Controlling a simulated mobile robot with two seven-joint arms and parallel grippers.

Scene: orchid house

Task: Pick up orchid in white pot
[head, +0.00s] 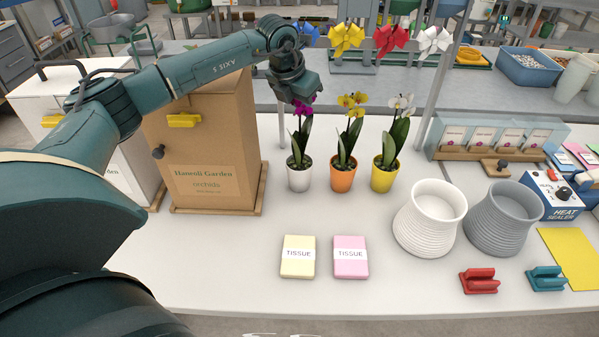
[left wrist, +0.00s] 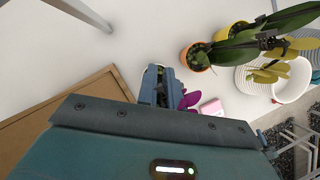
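The orchid in the white pot (head: 300,178) stands upright on the white bench, left of two other orchids. Its magenta flower (head: 304,106) is partly hidden by my left gripper (head: 303,92), which is at the top of the plant, well above the pot. In the left wrist view the fingers of my left gripper (left wrist: 160,88) point down with the magenta flower (left wrist: 188,98) right beside them. I cannot tell whether the fingers are apart or closed on the stem. My right gripper is not in view.
An orange-potted yellow orchid (head: 343,180) and a yellow-potted white orchid (head: 384,178) stand close on the right. A brown cabinet (head: 208,140) stands left. Two tissue packs, yellow (head: 298,270) and pink (head: 350,270), lie in front. A white ribbed pot (head: 425,225) stands right.

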